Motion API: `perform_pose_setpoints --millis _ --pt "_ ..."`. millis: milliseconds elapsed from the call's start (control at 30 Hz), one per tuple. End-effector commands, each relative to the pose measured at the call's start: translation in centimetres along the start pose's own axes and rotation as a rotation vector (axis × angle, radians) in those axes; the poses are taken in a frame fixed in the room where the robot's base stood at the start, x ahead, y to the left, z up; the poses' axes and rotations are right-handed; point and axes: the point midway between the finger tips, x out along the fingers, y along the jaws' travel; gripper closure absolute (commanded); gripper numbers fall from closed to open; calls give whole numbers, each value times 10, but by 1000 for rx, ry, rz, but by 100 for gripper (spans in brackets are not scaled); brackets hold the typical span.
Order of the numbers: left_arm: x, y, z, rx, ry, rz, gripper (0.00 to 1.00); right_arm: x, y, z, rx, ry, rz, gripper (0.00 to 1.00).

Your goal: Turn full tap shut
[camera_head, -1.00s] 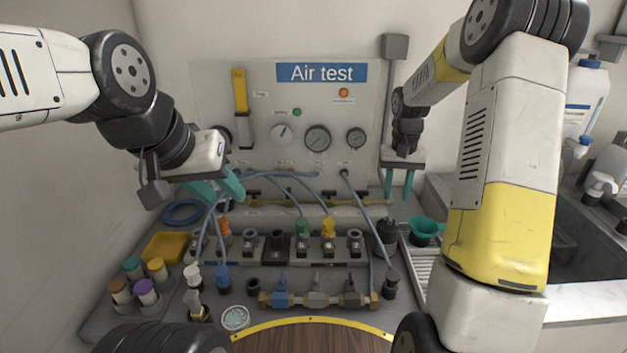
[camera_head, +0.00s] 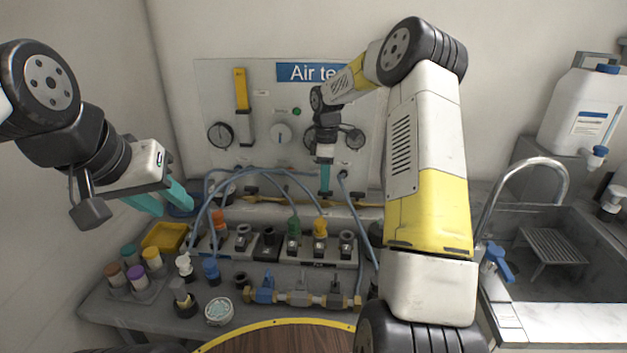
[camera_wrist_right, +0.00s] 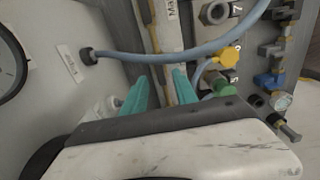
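A brass line (camera_head: 275,203) with small black-handled taps (camera_head: 250,190) runs along the foot of the Air test panel. A front brass manifold (camera_head: 313,299) carries a blue-handled tap (camera_head: 265,288), a grey one and a black one. I cannot read which tap is marked full. My right gripper (camera_head: 325,193) points down in front of the panel, near the rear brass line. In the right wrist view its teal fingers (camera_wrist_right: 159,88) are apart, with no object clearly between them. My left gripper (camera_head: 164,204) is open and empty at the left, above the bench.
Blue-grey hoses (camera_head: 200,215) arch from the panel to a row of fittings with a green (camera_head: 294,228) and an orange connector (camera_head: 320,228). One hose (camera_wrist_right: 165,58) crosses just beyond my right fingers. A yellow tray (camera_head: 165,237) lies left; a sink (camera_head: 555,255) is right.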

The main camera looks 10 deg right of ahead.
Motion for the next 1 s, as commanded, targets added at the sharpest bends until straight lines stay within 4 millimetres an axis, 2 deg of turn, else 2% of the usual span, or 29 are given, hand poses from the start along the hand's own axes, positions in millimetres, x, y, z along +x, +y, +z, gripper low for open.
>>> perform_pose_setpoints --millis 100,200,533,700,1000 --pt "0 0 0 0 0 0 64 17 0 0 0 -1 -2 65" --pt "0 0 0 0 0 0 64 24 0 0 0 -1 -1 65" --pt "0 0 0 0 0 0 64 29 0 0 1 0 0 65" --pt "0 0 0 0 0 0 64 28 0 0 1 0 0 99" --pt "0 0 0 0 0 0 64 28 0 0 7 0 1 100"
